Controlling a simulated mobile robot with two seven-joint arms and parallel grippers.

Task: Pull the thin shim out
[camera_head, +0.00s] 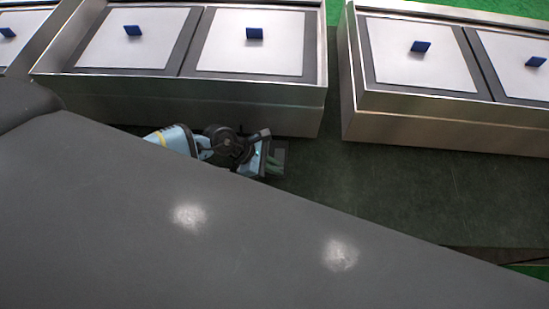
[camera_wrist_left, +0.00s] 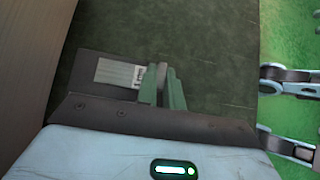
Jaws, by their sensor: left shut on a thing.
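My left gripper (camera_head: 272,160) is low over the dark green surface, just in front of a metal box. In the left wrist view its green fingers (camera_wrist_left: 163,88) are shut on a narrow grey piece, which I take for the thin shim (camera_wrist_left: 162,74). Most of this piece is hidden between the fingers. A dark flat plate with a white printed label (camera_wrist_left: 118,74) lies left of the fingers; I cannot tell whether it joins the held piece. My right gripper is not in view.
Metal boxes (camera_head: 200,98) and (camera_head: 440,128) hold white plates with blue tabs (camera_head: 255,33). A gap separates the boxes. The dark green surface (camera_head: 400,190) is clear to the right of my left gripper. My grey body covers the lower part of the head view.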

